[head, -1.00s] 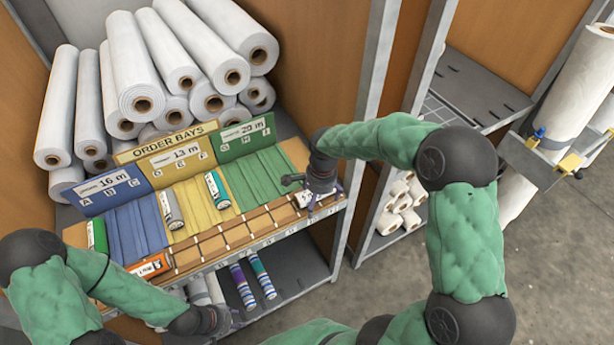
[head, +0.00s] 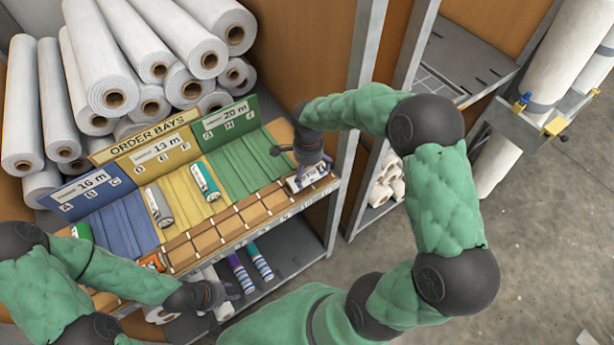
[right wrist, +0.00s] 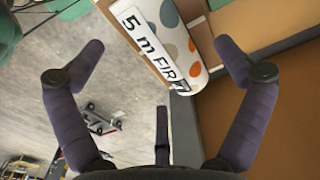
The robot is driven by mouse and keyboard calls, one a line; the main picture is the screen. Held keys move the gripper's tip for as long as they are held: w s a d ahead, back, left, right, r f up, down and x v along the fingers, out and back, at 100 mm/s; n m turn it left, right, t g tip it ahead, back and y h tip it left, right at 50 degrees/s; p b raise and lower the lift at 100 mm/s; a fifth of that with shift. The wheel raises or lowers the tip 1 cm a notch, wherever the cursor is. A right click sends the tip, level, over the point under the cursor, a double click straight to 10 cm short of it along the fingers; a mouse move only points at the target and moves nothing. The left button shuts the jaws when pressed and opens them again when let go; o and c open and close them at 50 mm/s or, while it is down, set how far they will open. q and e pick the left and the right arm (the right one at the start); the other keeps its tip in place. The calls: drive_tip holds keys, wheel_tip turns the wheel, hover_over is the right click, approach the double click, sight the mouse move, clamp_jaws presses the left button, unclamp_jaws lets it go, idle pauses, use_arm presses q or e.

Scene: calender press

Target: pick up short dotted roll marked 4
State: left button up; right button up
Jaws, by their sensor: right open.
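A short white roll with orange, grey and blue dots (right wrist: 178,40) lies between the spread fingers in the right wrist view. Its label reads "5 m FIR", the rest cut off; I cannot read a 4 on it. In the head view this roll (head: 308,178) lies at the right end of the wooden front rack, partly under my right gripper (head: 297,165). My right gripper (right wrist: 158,48) is open, with its fingers on either side of the roll and not closed on it. My left gripper (head: 232,298) hangs low in front of the shelf; its jaws are too small to judge.
The wooden rack (head: 240,222) has several empty divisions left of the roll. Behind it are the blue, yellow and green bays (head: 245,165), with a few rolls. Large white rolls (head: 115,98) are stacked behind. A grey upright post (head: 352,120) stands right of my right gripper.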

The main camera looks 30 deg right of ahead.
sight(309, 176)
wheel_tip(309, 176, down, 4)
drive_tip(key=shift+d+f, duration=0.1)
drive_tip(key=shift+f, duration=0.05)
drive_tip(key=shift+s, duration=0.1)
drive_tip(key=c, duration=1.3)
